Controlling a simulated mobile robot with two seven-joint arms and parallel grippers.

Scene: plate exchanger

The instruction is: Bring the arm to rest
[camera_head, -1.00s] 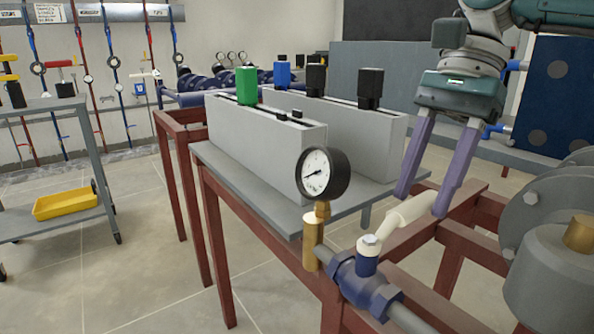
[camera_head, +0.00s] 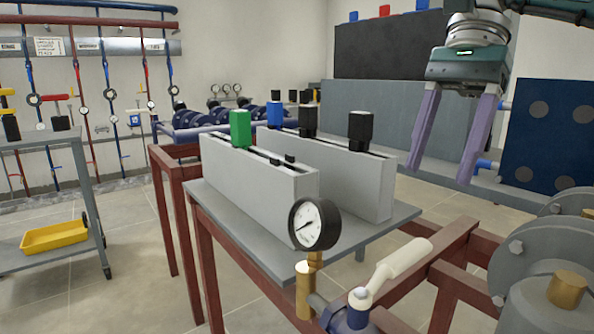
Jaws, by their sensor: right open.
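My right gripper (camera_head: 438,174) hangs from the upper right in the head view. Its two purple fingers point down and stand wide apart with nothing between them. It is above and behind a blue valve (camera_head: 352,314) with a cream lever handle (camera_head: 402,258), and apart from it. The handle slants up to the right. My left gripper is not in view.
A round gauge (camera_head: 314,224) stands beside the valve. A grey table (camera_head: 262,262) on red legs bears two grey blocks with coloured knobs. Grey flanged machinery (camera_head: 548,270) is at the lower right. A trolley with a yellow tray (camera_head: 54,237) stands left.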

